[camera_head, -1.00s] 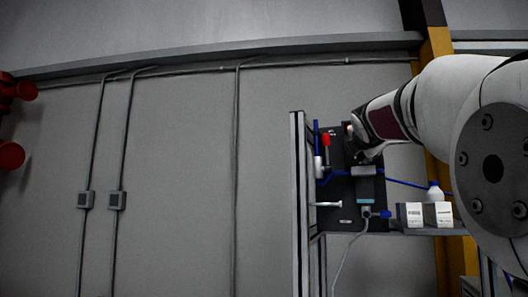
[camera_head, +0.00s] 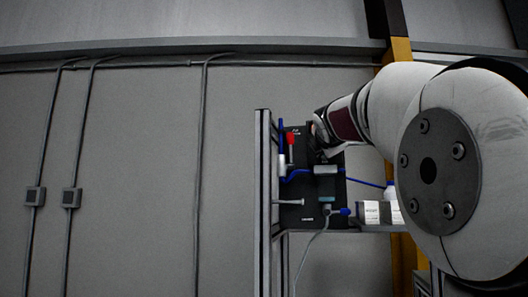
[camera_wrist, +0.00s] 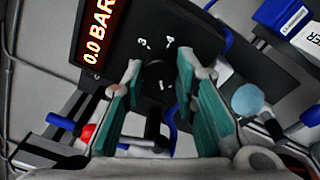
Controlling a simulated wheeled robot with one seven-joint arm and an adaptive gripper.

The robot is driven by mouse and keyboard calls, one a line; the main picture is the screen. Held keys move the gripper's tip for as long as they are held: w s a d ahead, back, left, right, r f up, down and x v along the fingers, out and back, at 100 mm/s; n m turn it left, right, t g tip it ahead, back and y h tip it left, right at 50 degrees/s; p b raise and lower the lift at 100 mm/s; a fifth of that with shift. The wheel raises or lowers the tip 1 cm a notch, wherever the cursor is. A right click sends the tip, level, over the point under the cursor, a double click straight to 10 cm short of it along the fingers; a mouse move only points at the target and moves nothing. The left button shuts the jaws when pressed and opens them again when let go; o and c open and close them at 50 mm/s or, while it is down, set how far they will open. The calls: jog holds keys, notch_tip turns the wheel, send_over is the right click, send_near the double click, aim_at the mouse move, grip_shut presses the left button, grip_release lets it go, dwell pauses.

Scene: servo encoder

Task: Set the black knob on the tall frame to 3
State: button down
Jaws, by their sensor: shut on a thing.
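The black knob (camera_wrist: 157,74) is a dark round shape on the black panel in the wrist view, between my fingertips. Numerals 3 and 4 show above it and a 1 below it. Its pointer cannot be made out. My gripper (camera_wrist: 159,66), with green-padded fingers, is shut on the knob from both sides. In the head view the tall frame (camera_head: 263,190) stands right of centre, and my gripper reaches its black panel (camera_head: 291,214) from the right. There the knob is hidden behind my wrist.
A red display (camera_wrist: 101,35) reading 0.0 BAR is left of the knob.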

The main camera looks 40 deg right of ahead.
jog(key=shift+w+a+f+m+g+h+b, duration=0.1)
jog(key=shift+m+g+h+b, duration=0.35)
jog(key=shift+m+b, duration=3.55)
jog(key=shift+w+f+m+g+h+b, duration=0.1)
jog(key=shift+m+g+h+b, duration=0.6)
jog(key=shift+m, duration=6.35)
jog(key=shift+w+a+m+g+h+b, duration=0.15)
jog(key=shift+m+b, duration=2.55)
jog(key=shift+m, duration=2.85)
jog(key=shift+s+d, duration=0.1)
jog(key=c, duration=1.3)
grip_release()
jog(key=shift+r, duration=0.1)
